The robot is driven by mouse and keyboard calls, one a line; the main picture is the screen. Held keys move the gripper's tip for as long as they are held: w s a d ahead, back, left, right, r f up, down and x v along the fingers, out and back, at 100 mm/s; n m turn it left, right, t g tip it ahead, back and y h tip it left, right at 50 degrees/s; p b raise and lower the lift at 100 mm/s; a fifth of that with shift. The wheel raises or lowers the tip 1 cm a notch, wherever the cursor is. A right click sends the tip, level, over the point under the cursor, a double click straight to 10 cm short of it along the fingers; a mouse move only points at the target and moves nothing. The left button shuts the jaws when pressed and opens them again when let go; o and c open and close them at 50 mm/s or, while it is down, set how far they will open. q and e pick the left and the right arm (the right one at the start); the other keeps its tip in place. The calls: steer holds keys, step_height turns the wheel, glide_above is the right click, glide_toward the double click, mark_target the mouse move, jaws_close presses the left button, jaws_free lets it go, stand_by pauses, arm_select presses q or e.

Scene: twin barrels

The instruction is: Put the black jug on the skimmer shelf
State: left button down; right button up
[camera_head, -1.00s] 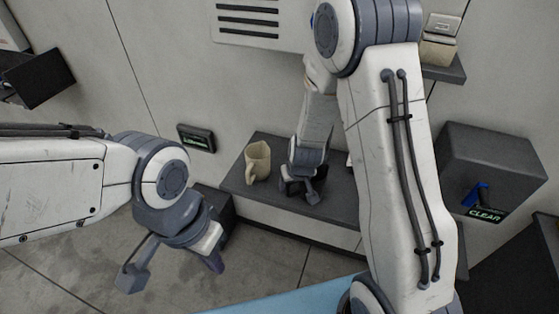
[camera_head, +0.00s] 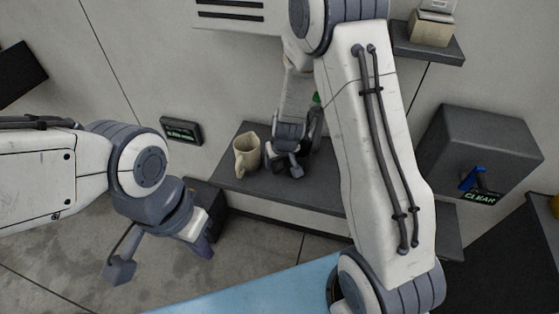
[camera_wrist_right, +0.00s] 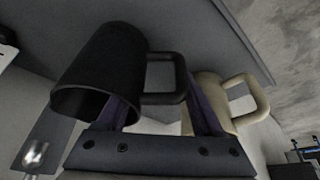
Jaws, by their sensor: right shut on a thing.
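The black jug (camera_wrist_right: 98,72) is large in the right wrist view, its handle (camera_wrist_right: 165,78) between the purple fingers of my right gripper (camera_wrist_right: 165,108). My right gripper is shut on it. In the head view, my right gripper (camera_head: 286,163) is over a grey wall shelf (camera_head: 290,190), right of a beige jug (camera_head: 246,155). The black jug is mostly hidden there, and I cannot tell whether it touches the shelf. Nothing I can read marks this as the skimmer shelf. My left gripper (camera_head: 160,258) is open and empty at lower left, its fingers wide apart.
A small sign (camera_head: 181,130) is on the wall left of the shelf. A higher shelf (camera_head: 428,45) at upper right holds boxes. A grey box with a CLEAR label (camera_head: 483,150) is on the wall at right. A shiny rounded metal thing (camera_wrist_right: 35,153) shows in the right wrist view.

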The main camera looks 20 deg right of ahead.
steer(key=shift+f, duration=0.2)
steer(key=o, duration=1.4)
steer(key=shift+o, duration=0.4)
steer(key=shift+r, duration=0.15)
